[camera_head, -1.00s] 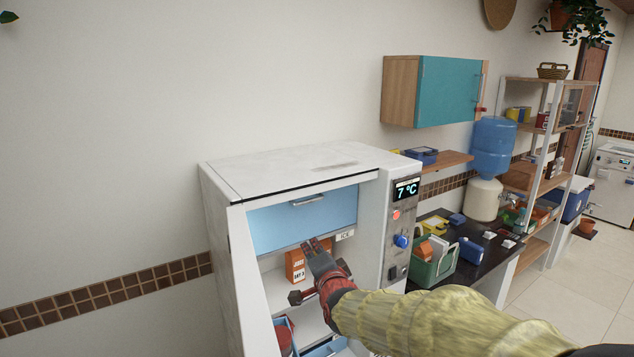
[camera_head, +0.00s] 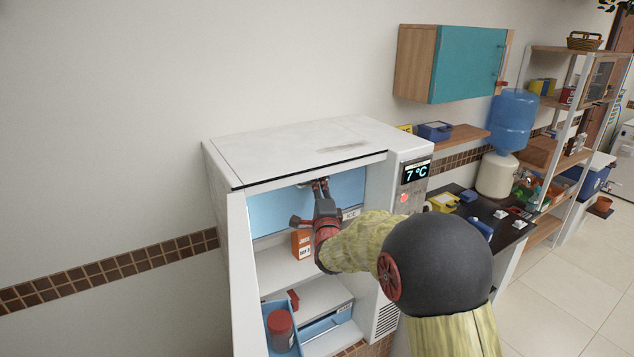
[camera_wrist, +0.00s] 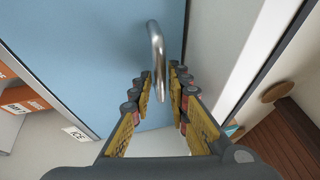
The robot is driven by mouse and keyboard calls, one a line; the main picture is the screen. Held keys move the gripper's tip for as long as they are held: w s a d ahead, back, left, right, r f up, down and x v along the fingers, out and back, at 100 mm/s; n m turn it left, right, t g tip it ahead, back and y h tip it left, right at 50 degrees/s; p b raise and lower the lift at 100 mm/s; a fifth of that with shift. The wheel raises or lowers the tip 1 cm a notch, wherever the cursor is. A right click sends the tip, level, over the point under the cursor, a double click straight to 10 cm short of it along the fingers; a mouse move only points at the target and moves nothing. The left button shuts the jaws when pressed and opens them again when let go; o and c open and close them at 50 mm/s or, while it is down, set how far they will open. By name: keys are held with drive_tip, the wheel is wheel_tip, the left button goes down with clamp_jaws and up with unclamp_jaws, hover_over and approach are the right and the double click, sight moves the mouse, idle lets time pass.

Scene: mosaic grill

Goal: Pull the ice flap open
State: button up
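The ice flap (camera_head: 276,211) is a light blue panel at the top of the white fridge's open front. It fills much of the wrist view (camera_wrist: 95,55) and looks closed. Its curved metal handle (camera_wrist: 156,42) reaches down between the fingertips of my gripper (camera_wrist: 160,80). The fingers stand on both sides of the handle, with a visible gap at least on the right. My gripper also shows in the head view (camera_head: 320,185), in front of the flap, where it hides the handle. An ICE label (camera_wrist: 77,133) is on the strip beside the flap.
The white fridge (camera_head: 290,150) has a control panel (camera_head: 415,172) reading 7 °C on its right. An orange carton (camera_head: 301,244) stands on the shelf below the flap. A red-lidded jar (camera_head: 281,330) sits in a blue bin lower down. A counter with containers lies right.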

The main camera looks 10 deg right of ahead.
drive_tip(key=shift+w, duration=0.6)
drive_tip(key=c, duration=0.3)
clamp_jaws()
